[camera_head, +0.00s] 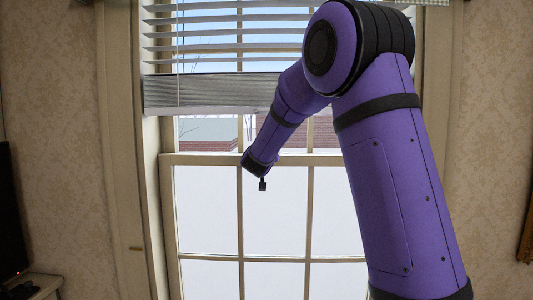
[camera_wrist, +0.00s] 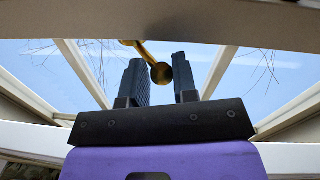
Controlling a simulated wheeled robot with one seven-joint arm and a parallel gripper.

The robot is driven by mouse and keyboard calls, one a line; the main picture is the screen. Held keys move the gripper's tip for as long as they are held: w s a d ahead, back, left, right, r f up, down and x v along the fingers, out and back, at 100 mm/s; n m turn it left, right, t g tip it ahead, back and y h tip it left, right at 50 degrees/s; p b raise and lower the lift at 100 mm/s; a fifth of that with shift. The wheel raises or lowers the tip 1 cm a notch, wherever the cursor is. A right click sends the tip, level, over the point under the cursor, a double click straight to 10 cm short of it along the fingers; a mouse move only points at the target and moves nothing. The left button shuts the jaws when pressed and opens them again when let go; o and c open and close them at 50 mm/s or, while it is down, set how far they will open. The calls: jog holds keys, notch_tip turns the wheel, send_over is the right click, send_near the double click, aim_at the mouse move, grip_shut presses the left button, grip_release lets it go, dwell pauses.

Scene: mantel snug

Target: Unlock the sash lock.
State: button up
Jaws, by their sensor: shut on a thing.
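The sash lock shows in the wrist view as a brass lever (camera_wrist: 150,55) with a round knob (camera_wrist: 161,73) at its near end. The lever slants from the knob up and left, its far end partly cut off by the pale bar above. My gripper (camera_wrist: 157,60) has its two dark ridged fingers on either side of the knob, shut on it. In the head view my purple arm reaches to the window's meeting rail (camera_head: 205,159).
The window (camera_head: 205,210) has several panes with pale bars. A slatted blind (camera_head: 215,45) hangs over its upper part, its thick grey bottom rail (camera_head: 200,93) above the meeting rail. A dark screen (camera_head: 10,220) stands at the left edge. Patterned walls flank the window.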

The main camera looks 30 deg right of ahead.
jog(key=shift+r, duration=0.1)
jog(key=o, duration=0.9)
jog(key=shift+c, duration=0.2)
jog(key=shift+a, duration=0.1)
jog(key=v, duration=1)
jog(key=shift+s+a, duration=0.25)
jog(key=shift+c, duration=0.2)
